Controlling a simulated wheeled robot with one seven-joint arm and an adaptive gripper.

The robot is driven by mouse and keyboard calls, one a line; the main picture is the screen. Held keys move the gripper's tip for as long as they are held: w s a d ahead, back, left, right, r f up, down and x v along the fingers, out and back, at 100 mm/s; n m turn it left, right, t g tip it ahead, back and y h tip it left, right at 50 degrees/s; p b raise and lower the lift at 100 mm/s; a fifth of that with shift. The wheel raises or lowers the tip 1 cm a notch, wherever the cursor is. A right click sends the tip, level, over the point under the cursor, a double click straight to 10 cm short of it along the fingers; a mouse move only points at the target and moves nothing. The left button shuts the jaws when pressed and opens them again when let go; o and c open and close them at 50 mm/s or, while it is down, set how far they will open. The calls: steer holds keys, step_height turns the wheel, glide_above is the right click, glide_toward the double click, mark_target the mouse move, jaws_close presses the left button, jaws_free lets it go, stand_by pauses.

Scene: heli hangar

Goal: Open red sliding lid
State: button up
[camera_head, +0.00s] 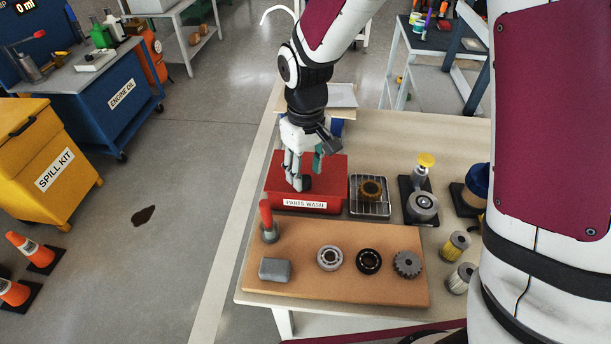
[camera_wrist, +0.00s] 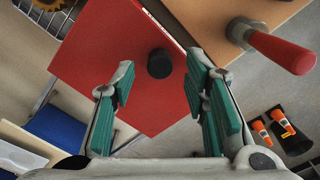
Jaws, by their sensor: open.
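The red PARTS WASH box (camera_head: 275,198) stands on the table with its red lid (camera_head: 334,166) covering its top. The lid also fills the upper middle of the wrist view (camera_wrist: 105,50). A short black knob (camera_wrist: 160,63) stands up from the lid; in the head view it shows just below the fingers (camera_head: 306,183). My gripper (camera_head: 304,168) points down over the lid, open and empty. In the wrist view, its green-padded fingers (camera_wrist: 160,88) lie left and right of the knob's line. I cannot tell whether the fingertips reach down beside the knob.
A wire tray with a brown gear (camera_head: 371,189) sits close right of the box. A red-handled tool (camera_head: 267,219) stands at the front left on a brown board (camera_head: 300,288) holding several metal parts. A gauge-topped device (camera_head: 424,185) stands farther right.

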mark_target(310, 154)
steer(key=shift+f, duration=1.25)
jaws_close()
steer(key=w, duration=0.3)
steer(key=w+d+b, duration=0.1)
steer(key=w, duration=0.2)
steer(key=w+d+b, duration=0.1)
steer(key=w, duration=0.3)
steer(key=shift+w, duration=0.1)
jaws_free()
steer(key=shift+r, duration=0.1)
